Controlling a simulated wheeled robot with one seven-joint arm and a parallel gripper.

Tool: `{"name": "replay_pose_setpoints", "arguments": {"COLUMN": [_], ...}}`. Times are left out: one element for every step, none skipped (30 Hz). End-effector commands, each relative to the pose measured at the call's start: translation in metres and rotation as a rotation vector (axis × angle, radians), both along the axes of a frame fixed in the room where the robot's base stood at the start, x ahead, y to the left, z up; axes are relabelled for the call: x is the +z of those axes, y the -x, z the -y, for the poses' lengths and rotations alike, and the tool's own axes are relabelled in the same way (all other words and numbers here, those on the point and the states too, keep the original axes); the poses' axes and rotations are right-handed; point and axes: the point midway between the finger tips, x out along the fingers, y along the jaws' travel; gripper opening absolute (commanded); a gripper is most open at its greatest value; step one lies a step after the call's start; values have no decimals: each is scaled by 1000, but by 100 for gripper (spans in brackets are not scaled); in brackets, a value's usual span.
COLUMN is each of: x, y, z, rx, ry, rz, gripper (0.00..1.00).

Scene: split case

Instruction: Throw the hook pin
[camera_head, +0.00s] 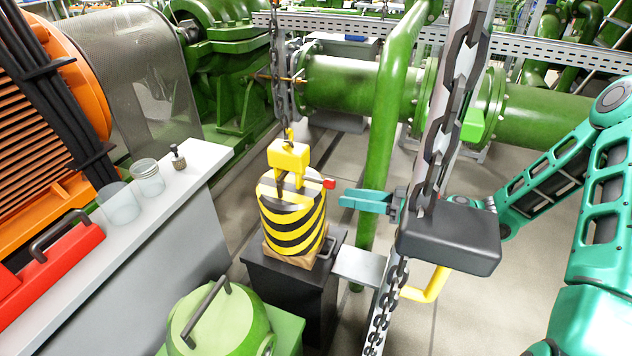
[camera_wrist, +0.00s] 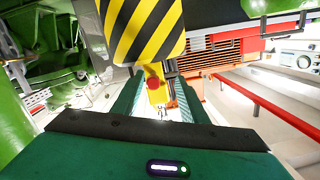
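The hook pin appears to be the small red knob (camera_head: 328,183) on the right side of the yellow hook block (camera_head: 289,157). The block hangs on a chain over a yellow-and-black striped cylinder (camera_head: 291,222). My gripper (camera_head: 346,200) is to the right of the red knob, with its teal fingers pointing left and a small gap between. In the wrist view the red knob (camera_wrist: 153,83) shows ahead between my two spread fingers, with the striped cylinder (camera_wrist: 143,28) above it. My gripper is open and empty. The knob's far side is hidden.
The striped cylinder stands on a dark pedestal (camera_head: 290,285). A thick chain (camera_head: 452,110) and dark box (camera_head: 450,240) are in front of my wrist. A green vertical pipe (camera_head: 382,140) stands behind the gripper. A grey bench (camera_head: 150,235) with jars is at left.

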Motion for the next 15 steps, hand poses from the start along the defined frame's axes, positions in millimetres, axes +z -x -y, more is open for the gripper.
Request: {"name": "replay_pose_setpoints", "arguments": {"x": [2, 5, 7, 8, 10, 10, 11, 11, 11, 11, 11, 11, 11, 11, 11], "y": [-5, -8, -10, -12, -14, -15, -16, -17, -18, -19, -20, -21, -23, -24, -27], "z": [0, 0, 0, 0, 0, -1, -2, -4, -7, -10, -13, -19, -23, -28, -35], "rx": [-20, -29, -39, -45, -51, -55, -56, -57, -57, -56, -55, -55, -54, -53, -54], "ry": [-31, -45, -59, -68, -75, -81, -84, -86, -86, -86, -86, -85, -86, -85, -83], "rz": [13, 21, 31, 37, 41, 45, 47, 48, 49, 49, 49, 49, 49, 49, 50], "gripper": [40, 40, 40, 40, 40, 40, 40, 40, 40, 40, 40, 40, 40, 40, 40]}}
